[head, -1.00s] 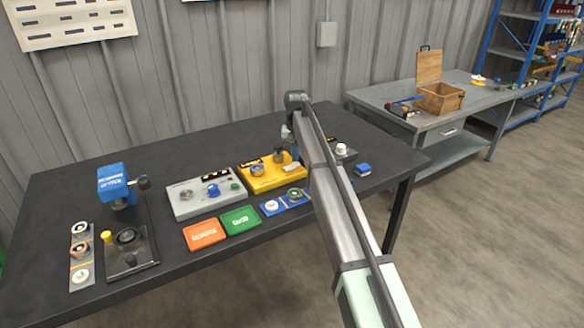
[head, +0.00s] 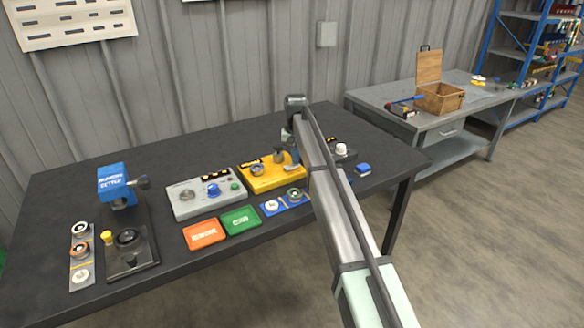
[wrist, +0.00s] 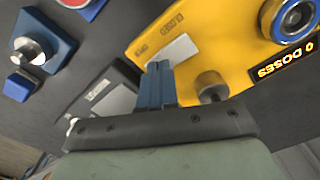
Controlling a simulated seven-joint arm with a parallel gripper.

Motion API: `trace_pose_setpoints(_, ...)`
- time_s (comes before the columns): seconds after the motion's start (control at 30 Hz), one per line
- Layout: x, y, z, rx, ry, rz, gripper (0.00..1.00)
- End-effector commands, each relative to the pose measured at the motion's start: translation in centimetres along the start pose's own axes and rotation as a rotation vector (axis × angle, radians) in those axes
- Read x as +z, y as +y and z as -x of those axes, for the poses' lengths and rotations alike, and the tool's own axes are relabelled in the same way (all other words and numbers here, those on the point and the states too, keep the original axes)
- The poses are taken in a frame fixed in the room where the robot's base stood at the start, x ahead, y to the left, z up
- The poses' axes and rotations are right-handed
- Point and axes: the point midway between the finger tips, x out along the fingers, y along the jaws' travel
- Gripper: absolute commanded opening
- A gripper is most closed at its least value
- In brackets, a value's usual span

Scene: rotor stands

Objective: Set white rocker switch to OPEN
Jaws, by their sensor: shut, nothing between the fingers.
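Which way the rocker is tilted is not clear.
A grey knob (wrist: 211,86) stands close beside my fingers.

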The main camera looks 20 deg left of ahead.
Motion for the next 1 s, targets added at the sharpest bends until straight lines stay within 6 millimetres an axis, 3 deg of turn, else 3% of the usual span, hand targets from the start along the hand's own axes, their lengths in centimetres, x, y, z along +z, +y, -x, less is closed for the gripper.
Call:
trace_pose_setpoints(0.37,0.0,0.0,0.0,0.000,0.000,0.000,0.00)
trace_pose_setpoints(1.0,0.0,0.0,3.8,0.000,0.001,0.000,0.00)
